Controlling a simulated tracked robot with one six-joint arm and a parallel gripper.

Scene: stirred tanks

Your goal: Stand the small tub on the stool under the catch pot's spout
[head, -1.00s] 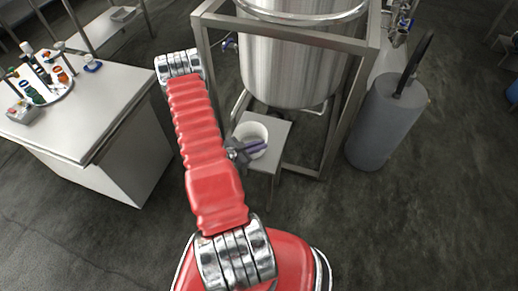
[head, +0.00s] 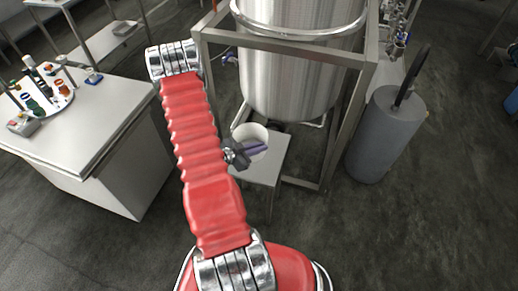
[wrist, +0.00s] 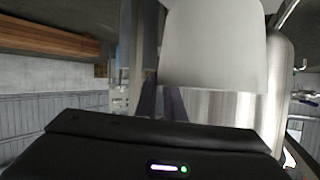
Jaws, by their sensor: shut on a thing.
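The small tub (head: 242,133) is white and open-topped, and looks upright. In the head view it shows at the back left part of the stool's pale square top (head: 264,170), below the big steel tank. I cannot tell whether it touches the stool or is above it. My gripper (head: 256,149) is shut on the tub's near right side with purple-grey fingers. In the wrist view the tub's white wall (wrist: 213,45) fills the top middle, beyond the fingers (wrist: 162,102). I cannot make out the catch pot's spout with certainty.
The steel tank (head: 295,70) stands in a square metal frame (head: 335,120), whose legs are close to the stool. A grey cylinder (head: 375,135) with a black bar stands right. A white bench (head: 100,105) with small items is left. The floor in front is clear.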

